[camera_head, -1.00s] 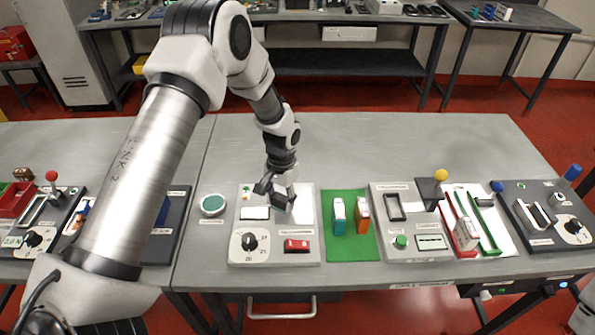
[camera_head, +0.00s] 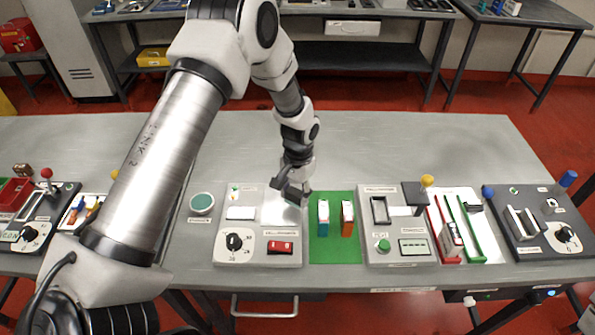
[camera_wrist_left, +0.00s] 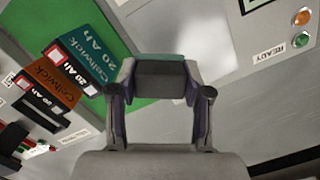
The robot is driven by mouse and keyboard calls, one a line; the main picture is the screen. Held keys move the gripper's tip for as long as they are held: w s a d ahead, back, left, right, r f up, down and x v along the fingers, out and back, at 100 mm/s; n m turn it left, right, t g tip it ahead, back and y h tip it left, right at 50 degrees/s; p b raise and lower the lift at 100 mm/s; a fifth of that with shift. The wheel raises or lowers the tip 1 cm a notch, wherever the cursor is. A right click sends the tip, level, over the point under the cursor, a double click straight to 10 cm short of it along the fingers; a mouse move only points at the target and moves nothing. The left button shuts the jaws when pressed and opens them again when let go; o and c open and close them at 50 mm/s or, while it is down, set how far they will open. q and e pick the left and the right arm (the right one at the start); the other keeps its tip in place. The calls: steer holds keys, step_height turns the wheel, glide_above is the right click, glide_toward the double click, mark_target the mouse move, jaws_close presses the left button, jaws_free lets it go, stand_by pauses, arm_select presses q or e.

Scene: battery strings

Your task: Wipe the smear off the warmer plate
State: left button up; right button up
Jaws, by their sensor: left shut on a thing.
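The warmer plate (camera_head: 279,213) is a pale square on the light grey panel on the table. My left gripper (camera_head: 291,193) is over the plate's far right part and hides some of it. In the left wrist view my left gripper (camera_wrist_left: 160,95) is shut on a dark grey block with a teal edge (camera_wrist_left: 160,78), which looks like a wiping pad. I cannot tell whether the pad touches the plate. A pale bright patch shows beside the gripper in the wrist view, but I cannot make out a clear smear. My right gripper is out of view.
The same panel carries a dial (camera_head: 234,242) and a red switch (camera_head: 281,247). Two batteries (camera_head: 323,217) stand on the green mat (camera_head: 333,252) just right. A round teal-topped disc (camera_head: 202,203) lies left. The table behind is clear.

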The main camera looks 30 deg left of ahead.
arm_select(q)
steer(key=shift+s+a+r+p, duration=0.15)
steer(key=shift+r+p, duration=0.15)
steer(key=shift+r, duration=0.25)
steer(key=shift+s+a+r+p, duration=0.15)
steer(key=shift+r+p, duration=0.15)
steer(key=shift+r, duration=0.2)
steer(key=shift+r+p, duration=0.3)
steer(key=shift+r, duration=0.1)
steer(key=shift+w+d+r+p, duration=0.1)
steer(key=shift+r+p, duration=0.35)
steer(key=shift+r, duration=0.1)
steer(key=shift+w+d+r+p, duration=0.1)
steer(key=shift+r+p, duration=0.3)
steer(key=shift+r, duration=0.3)
steer(key=shift+s+a+r, duration=0.1)
steer(key=shift+s+a, duration=0.05)
